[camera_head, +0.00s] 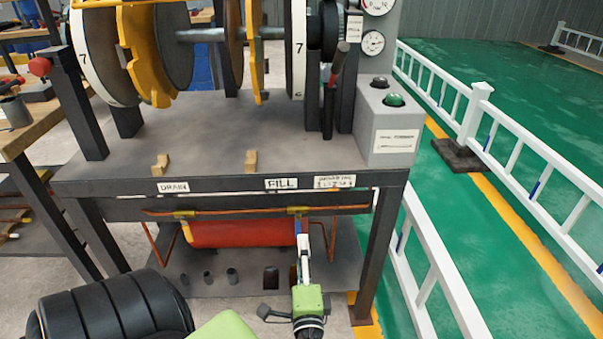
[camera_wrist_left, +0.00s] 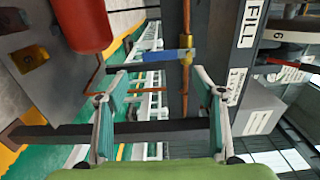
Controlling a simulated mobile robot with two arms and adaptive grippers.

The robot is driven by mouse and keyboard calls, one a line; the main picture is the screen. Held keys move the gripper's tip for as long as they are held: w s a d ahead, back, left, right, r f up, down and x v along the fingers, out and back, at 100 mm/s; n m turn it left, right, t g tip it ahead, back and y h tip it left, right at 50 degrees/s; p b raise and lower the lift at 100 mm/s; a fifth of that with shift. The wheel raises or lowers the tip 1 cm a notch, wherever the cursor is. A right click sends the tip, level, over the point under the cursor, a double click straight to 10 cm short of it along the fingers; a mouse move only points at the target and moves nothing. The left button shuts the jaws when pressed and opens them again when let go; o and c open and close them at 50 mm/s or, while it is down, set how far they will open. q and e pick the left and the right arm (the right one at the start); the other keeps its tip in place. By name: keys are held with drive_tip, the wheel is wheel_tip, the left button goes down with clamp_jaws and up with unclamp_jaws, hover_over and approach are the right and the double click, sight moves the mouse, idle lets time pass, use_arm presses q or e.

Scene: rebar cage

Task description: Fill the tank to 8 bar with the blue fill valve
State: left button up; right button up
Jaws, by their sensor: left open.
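The blue fill valve (camera_head: 299,227) is under the table edge, below the FILL label (camera_head: 281,184), on a copper pipe. In the left wrist view its blue handle (camera_wrist_left: 167,55) lies across the picture just beyond my fingertips. My left gripper (camera_head: 304,256) is below the valve and points up at it. In the left wrist view my left gripper (camera_wrist_left: 158,78) is open, with the handle ahead of the gap and nothing held. The red tank (camera_head: 240,234) hangs under the table. Two gauges (camera_head: 373,42) stand at the top right; their readings are too small to tell. My right gripper is not in view.
The DRAIN label (camera_head: 173,187) and a brass fitting (camera_head: 184,214) are to the left. A table leg (camera_head: 380,255) stands right of my left gripper. White railings (camera_head: 440,270) run along the right.

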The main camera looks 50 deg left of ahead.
use_arm(q)
drive_tip(key=shift+v, duration=1.4)
